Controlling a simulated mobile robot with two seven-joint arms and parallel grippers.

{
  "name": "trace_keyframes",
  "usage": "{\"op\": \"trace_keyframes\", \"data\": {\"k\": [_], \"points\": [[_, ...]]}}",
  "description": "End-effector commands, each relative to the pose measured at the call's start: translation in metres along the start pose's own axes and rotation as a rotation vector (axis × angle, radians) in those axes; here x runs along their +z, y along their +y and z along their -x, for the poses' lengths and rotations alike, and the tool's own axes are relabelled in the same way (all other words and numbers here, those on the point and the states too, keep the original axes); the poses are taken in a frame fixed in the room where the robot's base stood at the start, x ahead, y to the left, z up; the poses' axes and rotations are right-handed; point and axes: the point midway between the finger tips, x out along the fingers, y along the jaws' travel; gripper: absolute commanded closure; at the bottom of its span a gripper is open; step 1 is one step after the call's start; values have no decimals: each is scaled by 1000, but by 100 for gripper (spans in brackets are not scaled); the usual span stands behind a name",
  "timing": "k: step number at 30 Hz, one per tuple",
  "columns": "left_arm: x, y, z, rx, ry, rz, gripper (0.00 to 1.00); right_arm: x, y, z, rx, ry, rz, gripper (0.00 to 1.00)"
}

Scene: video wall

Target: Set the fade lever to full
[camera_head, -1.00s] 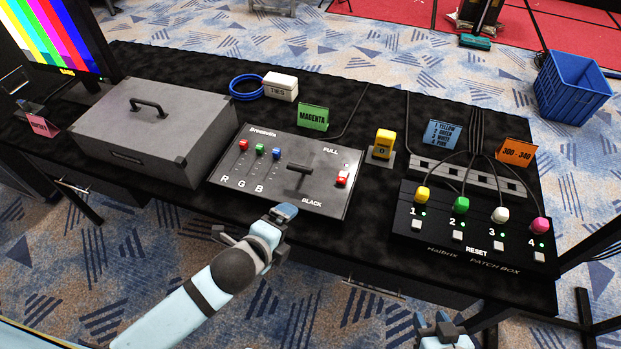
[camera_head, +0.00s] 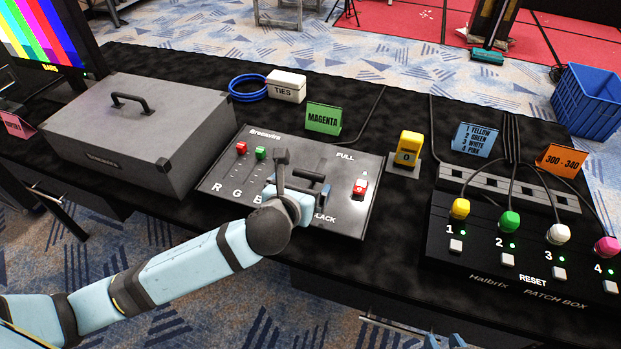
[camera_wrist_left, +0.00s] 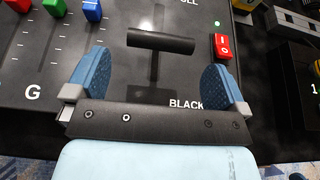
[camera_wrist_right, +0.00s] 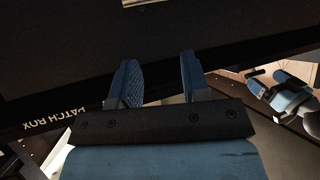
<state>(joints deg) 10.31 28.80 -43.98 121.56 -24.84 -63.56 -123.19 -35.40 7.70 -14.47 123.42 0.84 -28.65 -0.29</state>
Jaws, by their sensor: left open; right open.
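The fade lever is a dark T-handle (camera_head: 310,175) on the sloped black console (camera_head: 222,187). It stands between the FULL mark at the back and the BLACK mark at the front. In the left wrist view the T-handle (camera_wrist_left: 162,41) lies crosswise, ahead of and between my fingers, with slot showing on both sides of it. My left gripper (camera_head: 302,179) is open over the console; its fingers (camera_wrist_left: 158,75) hold nothing, and contact with the lever cannot be told. My right gripper (camera_head: 447,342) is open and empty at the bottom edge, low in front of the patch box.
Red and green sliders (camera_head: 260,153) are left of the lever; a red switch (camera_head: 360,187) is to its right. A grey case (camera_head: 150,135) stands left, a yellow counter (camera_head: 409,147) and the patch box (camera_head: 520,245) with several cables right. A green MAGENTA card (camera_head: 323,118) stands behind.

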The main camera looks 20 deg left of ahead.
Motion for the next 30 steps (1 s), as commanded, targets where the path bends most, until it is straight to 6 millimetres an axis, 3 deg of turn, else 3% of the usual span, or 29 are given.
{"op": "trace_keyframes", "data": {"k": [3,9,22,28,30], "points": [[-2,0,-26,1,0,3,0,-2,-1,-2,-3,15,-3,57],[-1,0,-52,0,1,3,0,-2,-2,-3,-7,21,-6,57],[0,0,-61,-1,1,2,0,-6,-2,-2,-10,32,-7,57],[0,0,-61,-1,1,2,46,-4,-2,-3,-10,28,-6,57],[0,0,-61,-1,1,2,49,-3,-2,-3,-10,25,-6,57]]}}
